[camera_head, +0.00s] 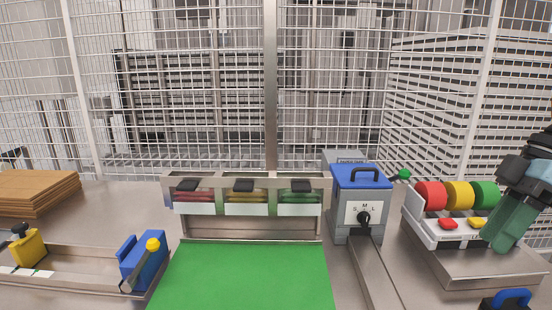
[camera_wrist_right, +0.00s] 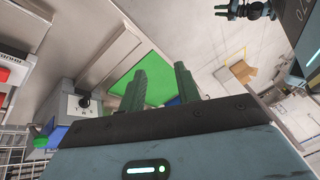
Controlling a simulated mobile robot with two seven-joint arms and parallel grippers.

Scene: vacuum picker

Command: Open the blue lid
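The blue lid (camera_head: 348,180) sits flat and closed on top of a grey box (camera_head: 344,213) with a black dial marked S, M, L. In the right wrist view, part of the blue lid (camera_wrist_right: 57,136) shows at the lower left beside the dial box (camera_wrist_right: 66,102). My right gripper (camera_head: 500,243) is at the far right in the head view, clear of the lid. Its two green fingers (camera_wrist_right: 158,75) stand apart and empty in the right wrist view. I cannot make out my left gripper.
A green ball (camera_head: 404,174) is beside the lid's right edge. A green mat (camera_head: 240,277) lies in front of a bin rack (camera_head: 245,178). A wire fence (camera_head: 270,85) closes the back.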

